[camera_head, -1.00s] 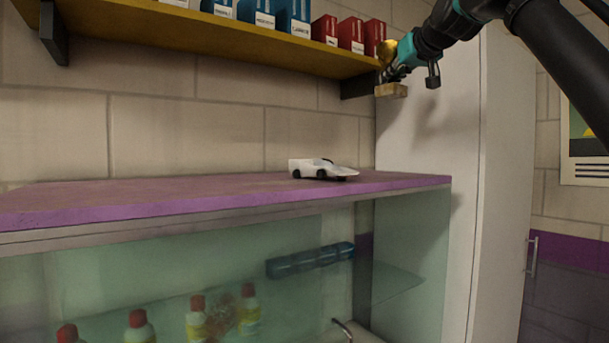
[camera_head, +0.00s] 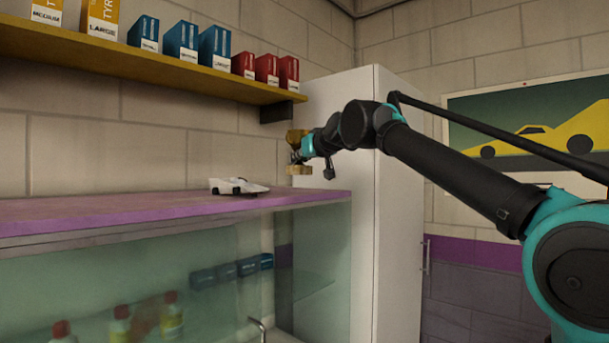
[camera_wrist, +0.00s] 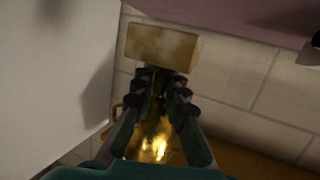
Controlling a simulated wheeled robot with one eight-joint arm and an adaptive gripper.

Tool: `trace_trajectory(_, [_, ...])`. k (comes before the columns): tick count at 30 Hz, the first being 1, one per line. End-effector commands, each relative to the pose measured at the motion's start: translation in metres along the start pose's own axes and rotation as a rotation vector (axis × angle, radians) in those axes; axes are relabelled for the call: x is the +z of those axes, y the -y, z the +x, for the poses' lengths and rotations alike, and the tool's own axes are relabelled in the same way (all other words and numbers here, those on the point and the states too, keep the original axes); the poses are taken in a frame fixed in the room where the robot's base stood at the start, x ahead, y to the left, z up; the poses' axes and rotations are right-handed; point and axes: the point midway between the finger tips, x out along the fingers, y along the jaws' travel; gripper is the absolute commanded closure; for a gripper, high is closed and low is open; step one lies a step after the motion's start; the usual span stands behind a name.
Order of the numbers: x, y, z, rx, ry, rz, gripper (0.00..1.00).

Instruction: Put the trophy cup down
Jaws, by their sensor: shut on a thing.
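The trophy cup has a shiny gold bowl and a tan block base. In the head view its base (camera_head: 299,169) hangs above the right end of the purple counter top (camera_head: 315,196), apart from it, with the bowl above. My gripper (camera_head: 297,157) is shut on the cup between bowl and base. In the wrist view, which looks upside down, the base (camera_wrist: 160,46) shows beyond my fingertips (camera_wrist: 160,84) and the gold bowl (camera_wrist: 150,145) glows behind the fingers. The cup looks upright. The fingers hide most of its stem.
A white toy car (camera_head: 237,186) stands on the counter to the left of the cup. A yellow shelf (camera_head: 150,65) with several boxes is above left. A tall white cabinet (camera_head: 350,230) stands on the right. Bottles show behind the glass below.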

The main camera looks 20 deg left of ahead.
Motion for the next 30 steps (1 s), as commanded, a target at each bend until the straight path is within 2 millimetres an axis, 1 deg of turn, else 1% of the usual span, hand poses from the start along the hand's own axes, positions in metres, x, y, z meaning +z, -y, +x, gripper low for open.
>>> trace_trajectory(5, [0.012, 0.001, 0.007, -0.002, -0.001, 0.0, 1.0])
trace_trajectory(10, [0.033, 0.003, 0.018, -0.007, -0.001, 0.0, 1.0])
trace_trajectory(13, [0.042, 0.004, 0.022, -0.008, -0.001, 0.0, 1.0])
trace_trajectory(26, [0.047, 0.004, 0.023, -0.009, -0.001, -0.001, 1.0])
trace_trajectory(27, [0.046, 0.004, 0.023, -0.009, 0.0, -0.001, 0.82])
trace_trajectory(30, [0.046, 0.004, 0.023, -0.009, 0.0, -0.001, 0.7])
